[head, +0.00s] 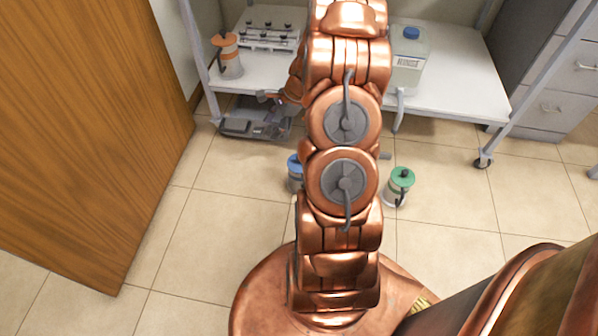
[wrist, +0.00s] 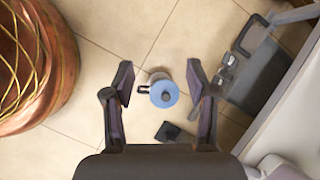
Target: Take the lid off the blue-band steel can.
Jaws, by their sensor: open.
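The blue-band steel can (wrist: 163,93) stands on the floor, seen from above in the wrist view. Its round blue top (wrist: 164,94) has a small knob-like centre and appears to be on the can. A dark handle (wrist: 143,89) juts out to the left. My gripper (wrist: 160,80) is open, with one finger on either side of the can in the picture and gaps on both sides; its height above the can is unclear. In the head view the can (head: 294,173) is partly hidden behind my arm.
A green-topped can (head: 399,188) stands on the floor to the right. A white shelf unit (head: 455,85) holds an orange-topped can (head: 229,57) and a large jug (head: 408,62). A grey tray (wrist: 262,82) lies low by the shelf. A small dark flat object (wrist: 174,135) is near the can.

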